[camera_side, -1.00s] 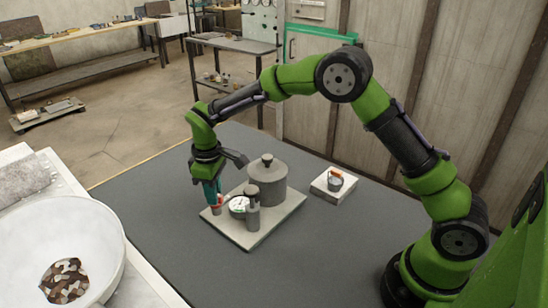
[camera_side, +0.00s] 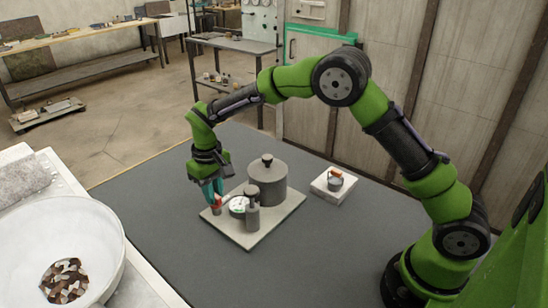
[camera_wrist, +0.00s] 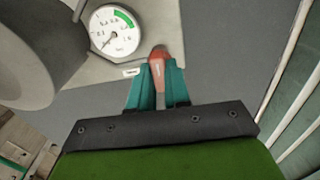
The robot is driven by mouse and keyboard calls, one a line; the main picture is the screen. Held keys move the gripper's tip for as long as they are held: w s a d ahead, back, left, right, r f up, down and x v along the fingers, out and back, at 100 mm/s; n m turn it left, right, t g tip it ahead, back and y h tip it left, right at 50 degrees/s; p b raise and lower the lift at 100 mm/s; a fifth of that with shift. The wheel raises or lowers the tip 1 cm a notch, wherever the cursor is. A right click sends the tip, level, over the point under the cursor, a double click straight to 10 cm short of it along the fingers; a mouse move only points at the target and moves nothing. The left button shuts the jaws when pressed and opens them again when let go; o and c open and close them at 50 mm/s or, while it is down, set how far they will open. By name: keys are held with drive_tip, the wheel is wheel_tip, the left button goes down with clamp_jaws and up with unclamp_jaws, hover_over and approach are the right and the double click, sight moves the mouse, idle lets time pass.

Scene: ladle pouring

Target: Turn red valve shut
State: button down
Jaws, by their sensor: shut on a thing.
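The red valve (camera_wrist: 158,66) is between the teal fingers of my gripper (camera_wrist: 158,88) in the wrist view, and the fingers are shut on it. In the side view my gripper (camera_side: 213,190) points down at the front left corner of a grey base plate (camera_side: 264,236), and the red valve (camera_side: 216,202) shows at the fingertips. A round gauge (camera_side: 238,206) with a green band stands next to the valve; in the wrist view its dial (camera_wrist: 114,30) has the needle at the low end. The valve's lower part is partly hidden by the fingers.
A grey lidded pot (camera_side: 268,183) and a small grey cylinder (camera_side: 252,214) stand on the plate. A large white bowl (camera_side: 85,225) is at the left. The dark table top around the plate is mostly clear.

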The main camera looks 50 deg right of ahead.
sight(216, 195)
drive_tip(key=c, duration=1.1)
unclamp_jaws()
wheel_tip(216, 195, up, 17)
drive_tip(key=shift+w, duration=0.1)
drive_tip(key=s+d+m+t, duration=0.1)
drive_tip(key=s+d+t, duration=0.1)
drive_tip(key=s, duration=0.6)
drive_tip(key=s+d+r+m+t+y, duration=0.1)
drive_tip(key=s+d+t, duration=0.1)
drive_tip(key=s, duration=0.7)
drive_tip(key=s+d+m+t+y, duration=0.1)
drive_tip(key=s+d+m+t, duration=0.1)
drive_tip(key=s, duration=0.7)
drive_tip(key=shift+s+d+r+t, duration=0.15)
drive_tip(key=shift+d+t, duration=0.15)
drive_tip(key=shift+d, duration=0.3)
drive_tip(key=shift+d+r+t, duration=0.15)
drive_tip(key=shift+d+t, duration=0.15)
drive_tip(key=shift+d, duration=0.3)
